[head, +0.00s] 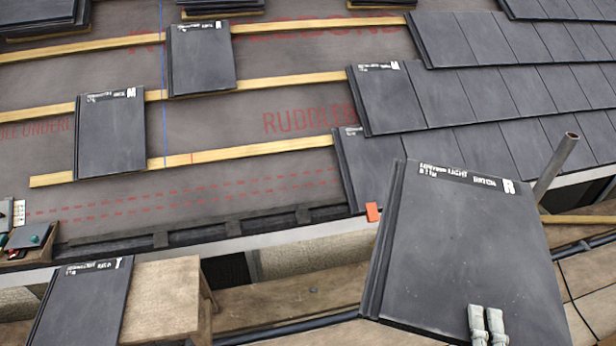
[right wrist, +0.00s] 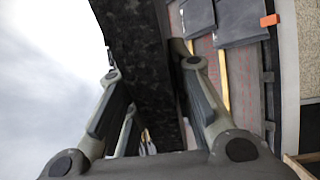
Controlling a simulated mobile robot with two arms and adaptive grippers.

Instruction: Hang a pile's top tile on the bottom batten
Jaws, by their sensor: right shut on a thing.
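My right gripper (head: 487,325) is shut on the lower edge of a dark grey tile (head: 450,250) with white print along its top. The tile is held up at the lower right, in front of the eaves and part of the laid tiles. In the right wrist view the tile's dark underside (right wrist: 140,50) lies between the fingers. Another tile (head: 80,300) lies on a wooden stand at lower left. My left gripper is not in view.
Dark tiles rest across the battens at left (head: 110,140) and higher up (head: 202,65); whether each is a pile is unclear. An orange piece (head: 373,212) sits at the eaves. A metal pole (head: 557,165) stands right of the held tile. Tools lie at far left.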

